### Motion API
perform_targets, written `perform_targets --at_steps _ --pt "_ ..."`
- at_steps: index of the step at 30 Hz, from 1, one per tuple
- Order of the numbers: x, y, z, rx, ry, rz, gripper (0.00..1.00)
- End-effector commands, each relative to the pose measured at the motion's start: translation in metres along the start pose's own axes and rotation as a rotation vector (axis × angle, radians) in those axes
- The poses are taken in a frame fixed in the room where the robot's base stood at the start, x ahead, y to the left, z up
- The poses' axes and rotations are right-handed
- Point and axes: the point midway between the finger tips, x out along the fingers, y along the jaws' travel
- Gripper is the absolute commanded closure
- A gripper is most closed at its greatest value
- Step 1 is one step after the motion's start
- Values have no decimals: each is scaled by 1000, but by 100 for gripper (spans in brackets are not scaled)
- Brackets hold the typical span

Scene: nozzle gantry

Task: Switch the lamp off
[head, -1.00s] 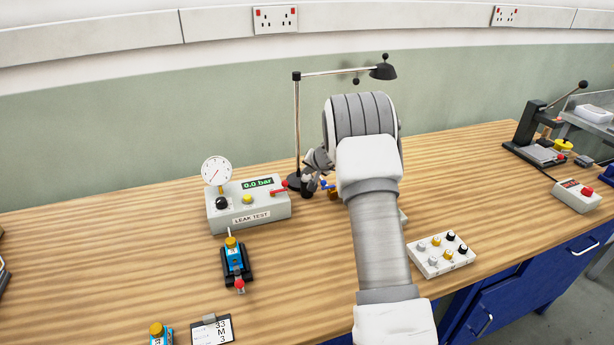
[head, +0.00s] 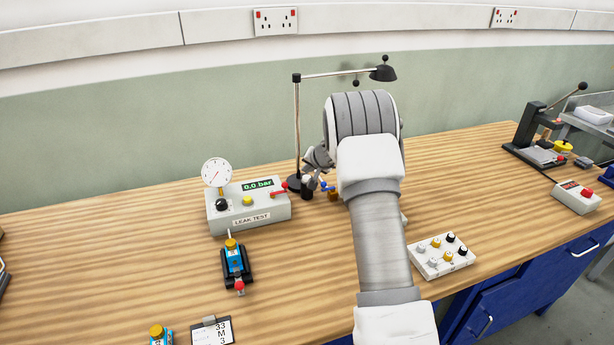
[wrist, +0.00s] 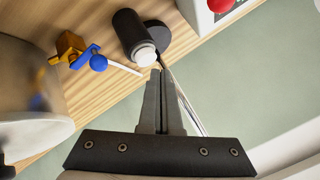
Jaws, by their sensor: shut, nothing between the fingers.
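The lamp (head: 297,130) stands at the back of the bench, with a dark round base, a thin metal pole and a black shade (head: 383,72) on a horizontal arm. I cannot tell from the shade whether it is lit. A black cylinder with a white round end (wrist: 146,55) is beside the lamp's base (wrist: 178,34) in the wrist view. The cylinder (head: 307,188) also shows in the head view. My gripper (wrist: 158,72) is shut and empty, its tips close to the white end; I cannot tell whether they touch. My wrist partly hides the gripper (head: 313,170) in the head view.
The leak test box (head: 248,208) with its gauge stands just left of the lamp. A small brass and blue part (wrist: 75,48) lies near the cylinder. A white knob box (head: 443,256) is at the right front. Bare bench lies at the left.

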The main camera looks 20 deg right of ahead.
Motion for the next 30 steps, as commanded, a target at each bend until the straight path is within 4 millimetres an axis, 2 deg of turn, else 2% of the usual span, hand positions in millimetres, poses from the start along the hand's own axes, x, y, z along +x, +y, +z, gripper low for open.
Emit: perform_targets --at_steps 7,22,30 --pt "-3 -2 -2 0 1 0 100" --pt "-38 -28 -28 0 1 -1 100" --pt "-42 -30 -30 1 0 0 100"
